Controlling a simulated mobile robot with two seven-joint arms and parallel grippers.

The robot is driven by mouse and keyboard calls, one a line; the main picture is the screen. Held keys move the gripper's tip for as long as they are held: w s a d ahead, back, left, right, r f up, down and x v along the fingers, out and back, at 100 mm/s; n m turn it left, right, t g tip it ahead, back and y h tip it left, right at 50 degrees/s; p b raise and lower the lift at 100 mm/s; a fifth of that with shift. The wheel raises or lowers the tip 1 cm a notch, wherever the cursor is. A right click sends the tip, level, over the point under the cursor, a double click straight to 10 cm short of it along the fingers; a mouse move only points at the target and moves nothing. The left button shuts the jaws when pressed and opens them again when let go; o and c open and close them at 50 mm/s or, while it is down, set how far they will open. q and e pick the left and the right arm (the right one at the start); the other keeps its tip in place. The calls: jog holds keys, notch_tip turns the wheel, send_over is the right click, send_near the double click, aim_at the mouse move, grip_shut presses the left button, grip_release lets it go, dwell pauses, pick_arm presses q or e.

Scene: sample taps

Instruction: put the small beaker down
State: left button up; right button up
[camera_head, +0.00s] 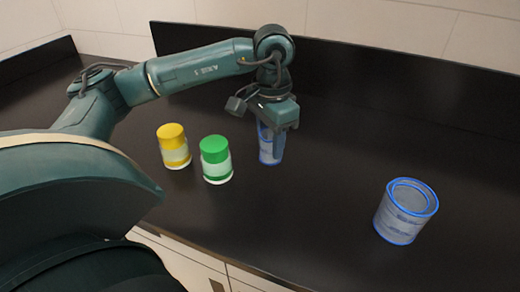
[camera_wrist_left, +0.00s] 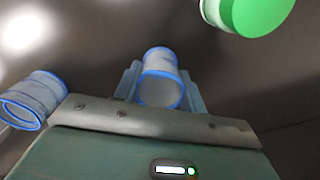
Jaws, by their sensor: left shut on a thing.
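The small beaker (camera_head: 268,150) is clear with blue edges. My left gripper (camera_head: 274,126) points down from above and is shut on it. The beaker looks upright in the head view, its base close to the dark counter; I cannot tell if it touches. In the left wrist view the small beaker (camera_wrist_left: 160,80) sits between the two fingers of my left gripper (camera_wrist_left: 160,88), its round rim showing. The gripper hides the beaker's upper part in the head view. My right gripper is in neither view.
A green-lidded jar (camera_head: 215,160) stands just left of the small beaker, with a yellow-lidded jar (camera_head: 173,147) further left. A larger blue-edged beaker (camera_head: 404,212) stands at the right. The dark counter (camera_head: 320,200) is clear between the two beakers. A dark backsplash (camera_head: 400,75) runs behind.

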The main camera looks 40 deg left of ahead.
pick_arm(q)
notch_tip(320, 180, down, 6)
jog(key=shift+f, duration=0.25)
jog(key=shift+f, duration=0.15)
jog(key=o, duration=0.6)
jog(key=shift+c, duration=0.2)
jog(key=o, duration=0.5)
jog(key=shift+c, duration=0.2)
